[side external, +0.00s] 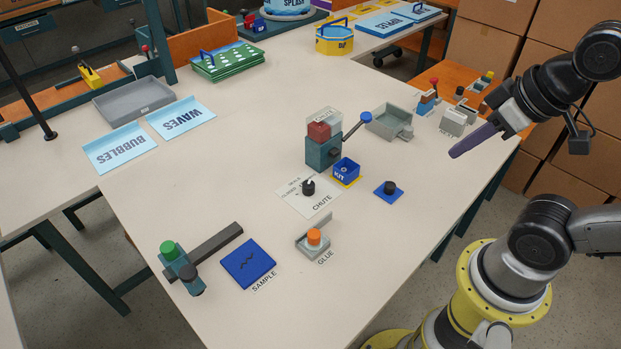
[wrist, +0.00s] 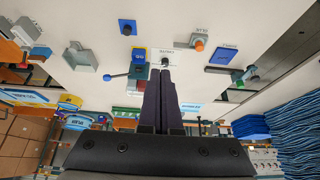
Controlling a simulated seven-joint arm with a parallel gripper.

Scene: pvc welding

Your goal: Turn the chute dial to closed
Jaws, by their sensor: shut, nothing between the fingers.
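The chute dial (side external: 308,187) is a black knob with a small white mark on a white plate labelled CHUTE (side external: 322,201), in the middle of the table. The dial also shows in the wrist view (wrist: 166,63), just beyond my fingertips in the picture. The dial's setting is too small to read. The chute box (side external: 323,152) is teal, with red contents in a clear top and a blue lever. My gripper (side external: 455,154) has its long dark fingers together and empty. It is raised near the table's right edge, well apart from the dial.
A blue KIT box (side external: 346,171) stands beside the chute. A black knob on a blue base (side external: 390,188) is to its right. The orange-topped GLUE station (side external: 314,238) and blue SAMPLE pad (side external: 248,263) are nearer the front. A grey tray (side external: 390,122) sits behind. Table space right of the knob is clear.

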